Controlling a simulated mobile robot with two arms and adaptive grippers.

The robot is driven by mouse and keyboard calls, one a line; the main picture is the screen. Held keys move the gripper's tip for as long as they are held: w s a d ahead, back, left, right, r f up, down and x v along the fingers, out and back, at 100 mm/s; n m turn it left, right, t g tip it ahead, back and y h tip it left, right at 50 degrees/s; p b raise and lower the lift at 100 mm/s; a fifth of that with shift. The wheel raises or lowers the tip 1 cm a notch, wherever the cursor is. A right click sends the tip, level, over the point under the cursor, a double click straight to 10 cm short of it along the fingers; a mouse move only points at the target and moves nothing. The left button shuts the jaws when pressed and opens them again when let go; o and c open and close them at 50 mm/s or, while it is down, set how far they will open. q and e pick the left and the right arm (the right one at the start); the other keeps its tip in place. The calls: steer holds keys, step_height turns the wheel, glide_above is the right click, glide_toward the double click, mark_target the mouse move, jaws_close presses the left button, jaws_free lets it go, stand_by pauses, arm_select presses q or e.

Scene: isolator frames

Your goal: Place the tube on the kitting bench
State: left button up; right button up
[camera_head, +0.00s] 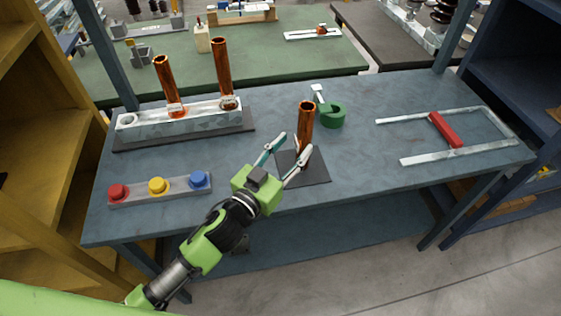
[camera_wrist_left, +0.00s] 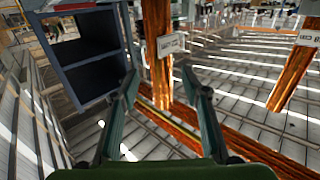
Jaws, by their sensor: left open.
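A copper-coloured tube (camera_head: 306,124) stands upright above a dark square plate (camera_head: 313,176) on the blue-grey bench (camera_head: 250,160), near its middle. My left gripper (camera_head: 294,142) is open in the head view, with its two fingers reaching to the tube's lower part. I cannot tell whether they touch it. The left wrist view shows the open fingers (camera_wrist_left: 160,88) and an orange upright (camera_wrist_left: 157,50) with a white label beyond them; I cannot tell whether it is the tube. My right gripper is not in view.
Two more copper tubes (camera_head: 221,72) stand in a pale rack (camera_head: 180,121) at the back left. A button strip (camera_head: 158,188) lies front left. A green ring-shaped part (camera_head: 332,116) is just behind the tube. A pale frame with a red handle (camera_head: 444,130) lies right.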

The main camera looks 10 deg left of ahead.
arm_select(q)
steer(key=b+v, duration=0.1)
steer(key=v, duration=0.4)
steer(key=shift+s+a, duration=0.1)
steer(key=shift+s, duration=0.15)
